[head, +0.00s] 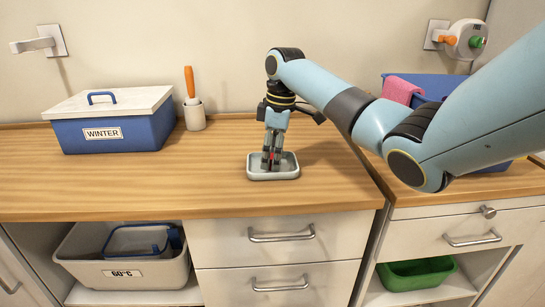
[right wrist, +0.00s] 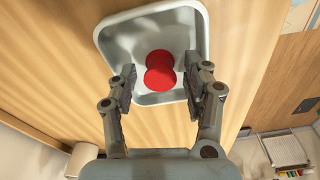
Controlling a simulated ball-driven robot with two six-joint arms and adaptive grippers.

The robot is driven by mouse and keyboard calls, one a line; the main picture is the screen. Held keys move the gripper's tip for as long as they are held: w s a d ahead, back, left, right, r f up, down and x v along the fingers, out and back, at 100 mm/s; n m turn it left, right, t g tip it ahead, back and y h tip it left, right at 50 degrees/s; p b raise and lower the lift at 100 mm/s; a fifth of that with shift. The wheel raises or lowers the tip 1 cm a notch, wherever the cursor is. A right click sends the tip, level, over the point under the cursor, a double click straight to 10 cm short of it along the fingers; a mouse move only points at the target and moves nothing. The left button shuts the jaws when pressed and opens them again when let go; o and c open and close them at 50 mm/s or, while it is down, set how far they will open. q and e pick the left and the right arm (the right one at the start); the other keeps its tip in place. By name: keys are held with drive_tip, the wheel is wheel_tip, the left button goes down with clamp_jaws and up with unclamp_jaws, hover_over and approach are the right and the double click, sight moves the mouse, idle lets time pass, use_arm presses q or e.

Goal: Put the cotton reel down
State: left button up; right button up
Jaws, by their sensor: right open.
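The red cotton reel (right wrist: 160,70) is in the small pale grey tray (right wrist: 117,32), between the fingers of my right gripper (right wrist: 160,88) in the right wrist view. The fingers stand apart on either side of the reel, with gaps showing. In the head view my right gripper (head: 271,160) points down into the tray (head: 273,176), and only a bit of red shows between the fingers. My left gripper is not in view.
A blue box with a white lid (head: 115,130) marked WINTER stands at the left on the wooden worktop (head: 110,190). A white cup (head: 195,117) with an orange-handled tool is beside it. A blue tub (head: 440,84) with a pink cloth (head: 402,89) is at the right.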

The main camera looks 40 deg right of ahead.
wheel_tip(320, 180, up, 12)
drive_tip(key=s, duration=0.1)
drive_tip(key=shift+d+f, duration=0.25)
drive_tip(key=shift+d, duration=0.15)
drive_tip(key=shift+f, duration=0.1)
